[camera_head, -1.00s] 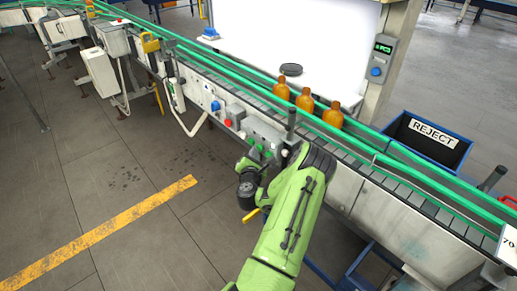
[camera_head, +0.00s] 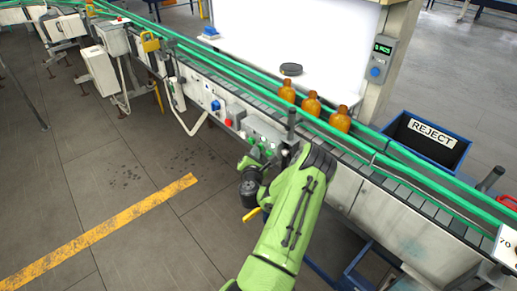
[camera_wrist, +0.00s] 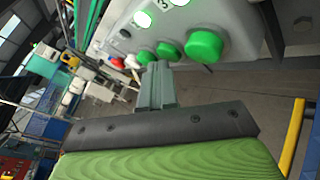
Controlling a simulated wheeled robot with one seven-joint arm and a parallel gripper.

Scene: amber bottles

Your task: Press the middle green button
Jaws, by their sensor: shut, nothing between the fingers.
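In the wrist view a grey panel carries a row of three round green buttons. The middle green button (camera_wrist: 168,51) sits between a larger, nearer green button (camera_wrist: 203,46) on the right and a smaller green button (camera_wrist: 145,57) on the left. My gripper (camera_wrist: 158,67) is shut and empty. Its tips are just below the middle button and overlap its lower edge in the picture; I cannot tell whether they touch. In the head view the grey control panel (camera_head: 264,131) is on the conveyor's near side, with my wrist in front of it and partly hiding the buttons.
A blue reject bin (camera_head: 407,148) is at the right. A red button (camera_head: 228,122) is on a box left of the panel. Clear floor (camera_head: 120,175) lies at the left.

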